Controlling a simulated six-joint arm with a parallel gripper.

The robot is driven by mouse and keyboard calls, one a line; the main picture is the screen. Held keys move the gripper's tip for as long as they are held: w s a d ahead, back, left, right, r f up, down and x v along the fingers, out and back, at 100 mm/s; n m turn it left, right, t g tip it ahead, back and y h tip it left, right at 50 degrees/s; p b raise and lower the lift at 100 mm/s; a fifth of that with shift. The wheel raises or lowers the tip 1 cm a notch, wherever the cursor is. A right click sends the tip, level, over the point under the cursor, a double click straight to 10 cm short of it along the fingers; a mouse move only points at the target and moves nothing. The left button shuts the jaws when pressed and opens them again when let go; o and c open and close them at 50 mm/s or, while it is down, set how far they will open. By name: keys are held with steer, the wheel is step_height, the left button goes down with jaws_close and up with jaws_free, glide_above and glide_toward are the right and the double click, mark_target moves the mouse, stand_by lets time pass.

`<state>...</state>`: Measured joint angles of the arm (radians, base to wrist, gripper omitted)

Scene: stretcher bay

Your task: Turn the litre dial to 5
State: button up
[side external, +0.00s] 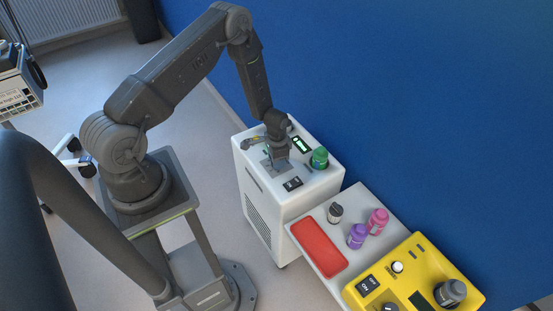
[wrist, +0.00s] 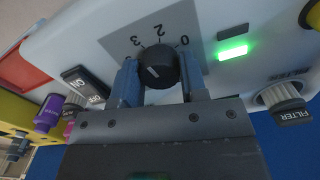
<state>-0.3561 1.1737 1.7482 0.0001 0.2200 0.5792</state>
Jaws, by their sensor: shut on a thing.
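The litre dial (wrist: 158,68) is a round black knob on a grey scale plate (wrist: 198,62) on the white machine (side external: 262,215). Upside-down numbers stand along its far side in the wrist view, among them 0, 2 and 3. A short white mark shows on the knob's face; I cannot tell which number it points to. My gripper (wrist: 158,76) is shut on the dial, one finger at each side of it. In the side view my gripper (side external: 276,163) reaches down onto the machine's top and hides the dial.
A green-capped part (side external: 320,158) stands at the machine's right. Beyond are a red tray (side external: 318,247), several small bottles and a yellow device (side external: 430,262).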

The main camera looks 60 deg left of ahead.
steer(key=n, duration=0.5)
steer(key=shift+n, duration=0.3)
steer(key=n, duration=0.5)
steer(key=shift+n, duration=0.4)
steer(key=o, duration=0.9)
steer(key=shift+r, duration=0.1)
step_height(320, 180, up, 14)
steer(key=shift+f, duration=0.2)
